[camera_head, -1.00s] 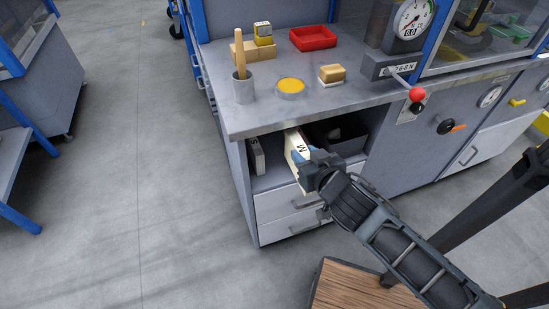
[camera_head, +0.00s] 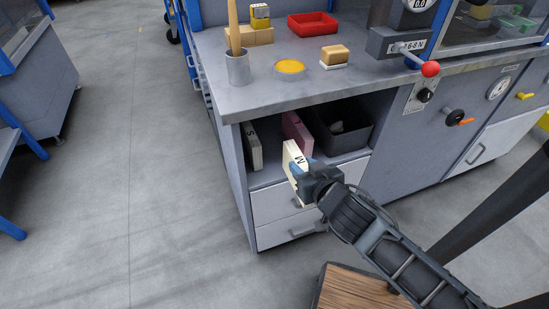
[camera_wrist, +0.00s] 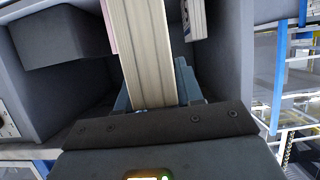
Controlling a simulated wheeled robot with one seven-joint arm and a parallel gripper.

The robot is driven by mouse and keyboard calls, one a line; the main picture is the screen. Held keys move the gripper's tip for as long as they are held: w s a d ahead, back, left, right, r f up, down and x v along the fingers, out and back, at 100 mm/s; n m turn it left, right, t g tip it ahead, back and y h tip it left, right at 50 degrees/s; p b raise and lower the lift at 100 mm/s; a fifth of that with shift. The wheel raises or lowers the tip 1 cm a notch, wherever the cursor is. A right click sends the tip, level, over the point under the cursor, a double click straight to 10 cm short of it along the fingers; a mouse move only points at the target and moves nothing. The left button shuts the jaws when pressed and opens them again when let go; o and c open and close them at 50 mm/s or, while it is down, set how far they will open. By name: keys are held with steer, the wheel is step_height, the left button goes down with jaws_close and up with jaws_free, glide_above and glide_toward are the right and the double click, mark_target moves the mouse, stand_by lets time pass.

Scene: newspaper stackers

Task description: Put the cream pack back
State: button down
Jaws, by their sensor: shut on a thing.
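The cream pack (camera_head: 294,163), marked M, is in my gripper (camera_head: 305,178), which is shut on its near end. It stands on edge at the front of the open shelf under the counter. In the wrist view the cream pack (camera_wrist: 148,50) runs from the jaws toward the shelf's inside. A pink pack (camera_head: 298,131) stands behind it in the shelf, and a pale grey pack (camera_head: 253,147) marked S stands by the left wall. I cannot tell whether the cream pack touches the shelf floor.
A dark open bin (camera_head: 348,139) fills the shelf's right side. Between the pale grey and pink packs is a free gap. The counter (camera_head: 210,50) overhangs the shelf, and drawers (camera_head: 285,203) lie below it. A lever with a red knob (camera_head: 430,68) projects at the right.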

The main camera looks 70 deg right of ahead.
steer(key=r+p+x, duration=0.2)
steer(key=x, duration=1.6)
steer(key=shift+w+d+r, duration=0.35)
steer(key=shift+w+d, duration=0.1)
steer(key=shift+f, duration=0.15)
steer(key=c, duration=0.7)
jaws_free()
